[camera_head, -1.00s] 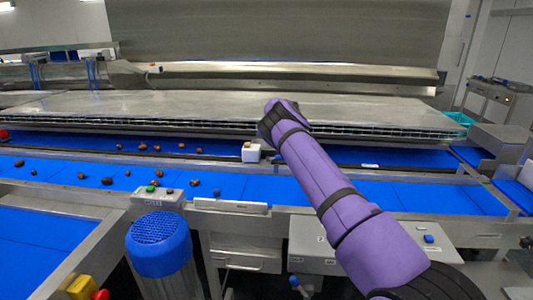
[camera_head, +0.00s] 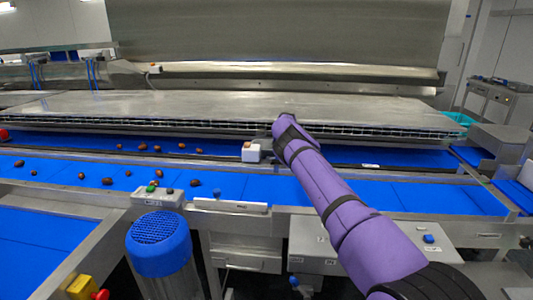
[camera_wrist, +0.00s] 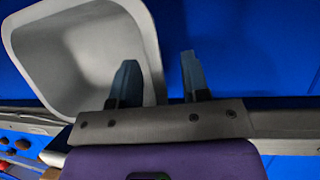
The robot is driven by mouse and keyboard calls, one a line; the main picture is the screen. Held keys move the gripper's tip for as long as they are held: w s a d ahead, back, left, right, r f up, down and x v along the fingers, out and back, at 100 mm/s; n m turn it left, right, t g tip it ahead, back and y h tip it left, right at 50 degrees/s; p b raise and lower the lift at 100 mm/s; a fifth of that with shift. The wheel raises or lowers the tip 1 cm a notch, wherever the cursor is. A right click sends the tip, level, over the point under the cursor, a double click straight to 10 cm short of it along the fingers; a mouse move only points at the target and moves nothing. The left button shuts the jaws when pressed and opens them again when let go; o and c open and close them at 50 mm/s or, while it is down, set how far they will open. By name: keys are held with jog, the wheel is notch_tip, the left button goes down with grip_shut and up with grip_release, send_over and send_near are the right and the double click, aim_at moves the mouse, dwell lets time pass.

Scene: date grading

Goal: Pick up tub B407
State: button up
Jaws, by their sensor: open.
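A white tub (camera_wrist: 88,45) with rounded corners fills the upper left of the wrist view, its open mouth towards the camera. The inside that shows is empty, and I can read no label on it. My gripper (camera_wrist: 158,60) is open. In the wrist view its left finger overlaps the tub's mouth and its right finger lies beyond the tub's right wall, so the wall lies between them in the picture. Contact cannot be told. In the head view a small white box-shaped tub (camera_head: 251,155) stands on the far blue belt beside my wrist, which hides my fingers.
Several dates (camera_head: 107,182) lie on the left of the blue belts. A steel plate (camera_head: 230,104) spans behind the far belt. A steel rail with a white plate (camera_head: 230,205) runs in front. A blue motor (camera_head: 160,250) stands at front left. The right belt is mostly clear.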

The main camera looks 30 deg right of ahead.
grip_shut()
jog(key=shift+r, duration=0.1)
